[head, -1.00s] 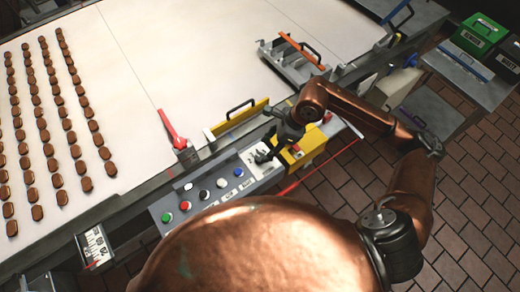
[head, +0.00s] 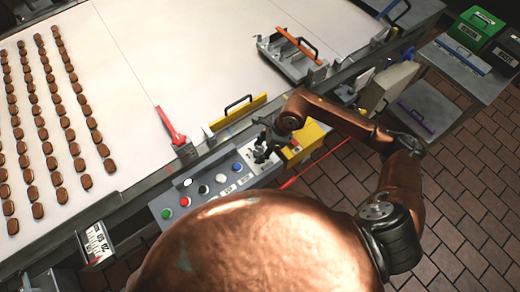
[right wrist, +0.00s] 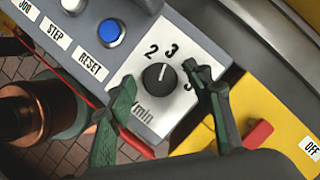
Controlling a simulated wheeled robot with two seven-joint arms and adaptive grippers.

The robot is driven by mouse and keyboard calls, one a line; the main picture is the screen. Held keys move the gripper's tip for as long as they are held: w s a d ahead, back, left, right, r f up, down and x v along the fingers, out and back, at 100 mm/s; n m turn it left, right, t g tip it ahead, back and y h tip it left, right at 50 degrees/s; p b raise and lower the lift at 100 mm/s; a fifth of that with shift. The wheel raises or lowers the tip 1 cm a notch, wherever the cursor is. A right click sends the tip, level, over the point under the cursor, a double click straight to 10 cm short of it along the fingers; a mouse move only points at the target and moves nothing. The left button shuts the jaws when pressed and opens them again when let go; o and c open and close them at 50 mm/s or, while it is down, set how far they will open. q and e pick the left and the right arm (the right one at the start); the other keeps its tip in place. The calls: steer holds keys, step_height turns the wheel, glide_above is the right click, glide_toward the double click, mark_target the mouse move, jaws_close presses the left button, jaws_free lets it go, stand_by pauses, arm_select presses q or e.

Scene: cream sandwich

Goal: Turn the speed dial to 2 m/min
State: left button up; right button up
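The speed dial (right wrist: 158,76) is a round black knob with a white pointer mark on a white plate. In the right wrist view its mark points up, toward the 3. A 2 is printed to the left of the 3, and a further number is partly covered by a finger. My right gripper (right wrist: 160,80) is open, its green-grey fingers on either side of the knob with gaps between. In the head view my right gripper (head: 266,147) is over the right end of the control panel (head: 208,188) and largely hides the dial. My left gripper is not in view.
A blue button (right wrist: 109,32) sits beside the dial plate. A yellow box (head: 306,143) with a red switch (right wrist: 259,134) adjoins the panel. The white belt (head: 190,60) with rows of brown sandwiches lies behind. A yellow-edged guard (head: 238,113) stands behind the panel.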

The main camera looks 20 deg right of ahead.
steer(key=c, duration=1.1)
steer(key=shift+w+f+n+b, duration=0.1)
steer(key=shift+n+b, duration=0.2)
steer(key=shift+b, duration=0.4)
steer(key=n+g+b, duration=0.1)
steer(key=n+b, duration=0.1)
steer(key=b, duration=0.2)
steer(key=n+g+b, duration=0.1)
steer(key=n+b, duration=0.2)
steer(key=b, duration=0.1)
steer(key=shift+w+f+n+b, duration=0.1)
steer(key=shift+w+n+b, duration=0.05)
steer(key=shift+n+b, duration=0.2)
steer(key=shift+r+n+g+b, duration=0.2)
steer(key=shift+n+g+b, duration=0.3)
steer(key=shift+n+b, duration=0.5)
steer(key=o, duration=1.2)
steer(key=shift+c, duration=0.2)
steer(key=v, duration=1.2)
